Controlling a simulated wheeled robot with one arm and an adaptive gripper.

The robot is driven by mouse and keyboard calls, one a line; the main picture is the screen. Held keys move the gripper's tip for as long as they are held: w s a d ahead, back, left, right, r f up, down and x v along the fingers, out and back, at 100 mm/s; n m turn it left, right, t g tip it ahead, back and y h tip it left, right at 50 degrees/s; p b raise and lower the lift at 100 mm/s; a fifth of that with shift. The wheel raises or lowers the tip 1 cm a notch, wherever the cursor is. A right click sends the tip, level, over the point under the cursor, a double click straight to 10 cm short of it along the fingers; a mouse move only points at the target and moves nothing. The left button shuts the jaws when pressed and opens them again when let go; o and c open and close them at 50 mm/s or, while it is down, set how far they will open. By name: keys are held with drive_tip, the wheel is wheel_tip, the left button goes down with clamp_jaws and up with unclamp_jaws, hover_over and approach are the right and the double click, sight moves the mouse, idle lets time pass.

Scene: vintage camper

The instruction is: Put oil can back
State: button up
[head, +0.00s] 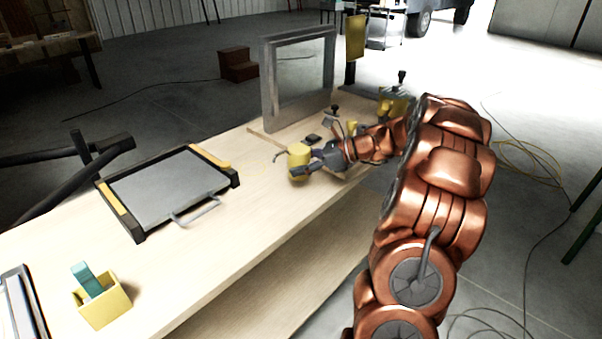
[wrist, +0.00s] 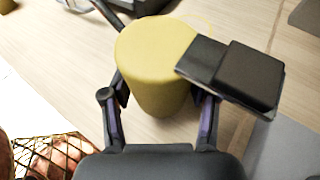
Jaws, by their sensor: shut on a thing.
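The oil can (head: 298,155) is a yellow round can with a thin dark spout pointing left in the head view. It is over the wooden workbench (head: 243,160), near its front edge. My gripper (head: 308,166) is shut on the can's side. I cannot tell whether the can's base touches the bench.
A grey tray-like plate with a handle (head: 168,187) lies left of the can. A framed pane (head: 300,75) stands behind it. A yellow box (head: 103,301) with a teal item is at the front left. Bare bench lies between plate and can.

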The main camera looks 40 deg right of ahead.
drive_tip(key=shift+w+d, duration=0.15)
drive_tip(key=shift+w, duration=0.05)
drive_tip(key=shift+f, duration=1.75)
drive_tip(key=o, duration=1.4)
drive_tip(key=shift+f, duration=0.1)
drive_tip(key=shift+c, duration=0.2)
drive_tip(key=v, duration=1.2)
